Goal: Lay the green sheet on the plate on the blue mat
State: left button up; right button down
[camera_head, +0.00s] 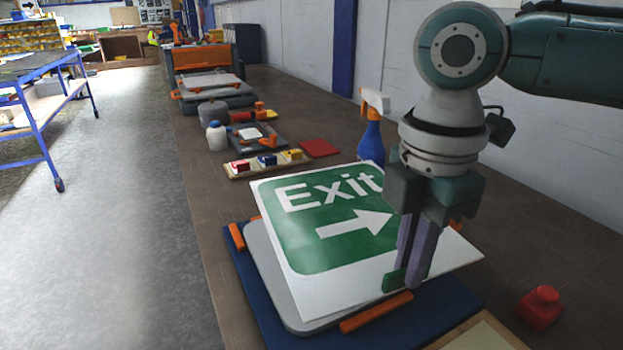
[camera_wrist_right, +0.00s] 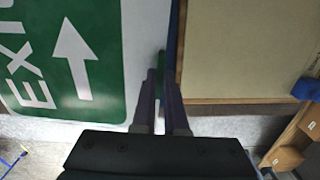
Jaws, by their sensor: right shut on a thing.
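The green sheet (camera_head: 335,245) is a white-bordered panel with "Exit" and an arrow. It lies over the grey plate (camera_head: 262,252), turned against it, with plate showing at the left and front; I cannot tell whether it touches. Its right corner reaches past the plate. The plate is on the blue mat (camera_head: 262,312), between orange blocks (camera_head: 376,311). My right gripper (camera_head: 408,282) points down at the sheet's near right edge, shut on it at a small green piece. The sheet also shows in the right wrist view (camera_wrist_right: 108,25), left of the fingers (camera_wrist_right: 160,85). My left gripper is out of view.
A blue spray bottle (camera_head: 371,135) stands behind the sheet. A red block (camera_head: 540,307) is at the right, and a tan board (camera_head: 480,335) at the front edge. A tray of coloured blocks (camera_head: 268,163) and a red square (camera_head: 319,148) lie farther back.

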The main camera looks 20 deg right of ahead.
jog(key=shift+w+d+f+n, duration=0.25)
jog(key=shift+w+f+n, duration=0.25)
jog(key=shift+f, duration=0.15)
jog(key=shift+s+a+f+b, duration=0.1)
jog(key=shift+f+b, duration=0.5)
jog(key=shift+b, duration=0.2)
notch_tip(320, 180, down, 3)
jog(key=b, duration=0.4)
jog(key=shift+f, duration=0.2)
jog(key=shift+f+b, duration=0.35)
jog(key=shift+f, duration=0.4)
jog(key=shift+p, duration=0.45)
jog(key=shift+p, duration=0.3)
jog(key=shift+f, duration=0.15)
